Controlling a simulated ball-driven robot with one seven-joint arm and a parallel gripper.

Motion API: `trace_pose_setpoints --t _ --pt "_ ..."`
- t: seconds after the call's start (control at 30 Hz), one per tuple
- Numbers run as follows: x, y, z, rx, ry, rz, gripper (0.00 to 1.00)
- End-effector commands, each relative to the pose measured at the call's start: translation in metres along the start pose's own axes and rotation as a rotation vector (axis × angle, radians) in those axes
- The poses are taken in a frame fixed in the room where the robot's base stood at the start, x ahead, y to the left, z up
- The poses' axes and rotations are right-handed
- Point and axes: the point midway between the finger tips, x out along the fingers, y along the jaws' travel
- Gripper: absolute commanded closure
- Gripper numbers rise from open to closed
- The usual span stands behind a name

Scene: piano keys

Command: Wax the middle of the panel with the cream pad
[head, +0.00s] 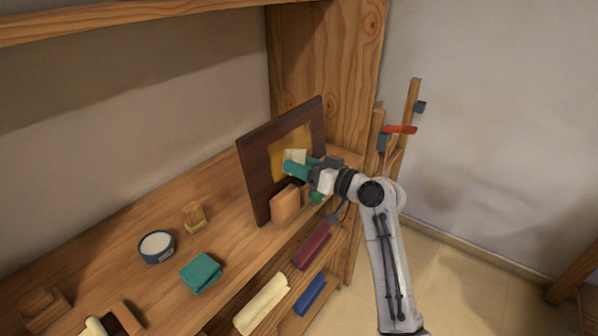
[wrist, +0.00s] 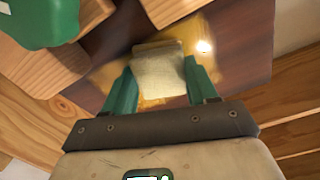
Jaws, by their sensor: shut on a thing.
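The dark wood panel (head: 258,163) stands upright on the shelf in the head view, with a yellowish patch (head: 277,157) over its middle. The panel (wrist: 240,35) and the patch (wrist: 112,76) also show in the wrist view. My gripper (head: 297,165) has teal fingers and is in front of the patch. In the wrist view my gripper (wrist: 161,80) is shut on the cream pad (wrist: 158,68), one finger on each side. The cream pad (head: 295,155) lies over the patch; whether it touches the panel I cannot tell.
A wooden block (head: 285,204) stands before the panel, with a green thing (head: 316,197) beside it. On the left are a tin of white stuff (head: 157,246), a small block (head: 194,217) and a teal folded cloth (head: 201,272). Rolled cloths lie on the lower shelf (head: 262,304).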

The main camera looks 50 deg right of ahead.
Motion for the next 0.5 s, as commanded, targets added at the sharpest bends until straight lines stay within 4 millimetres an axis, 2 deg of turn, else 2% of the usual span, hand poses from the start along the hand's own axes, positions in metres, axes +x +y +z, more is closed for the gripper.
trace_pose_setpoints --t 0.5 --pt "0.0 0.031 -0.01 0.001 0.002 0.001 0.67"
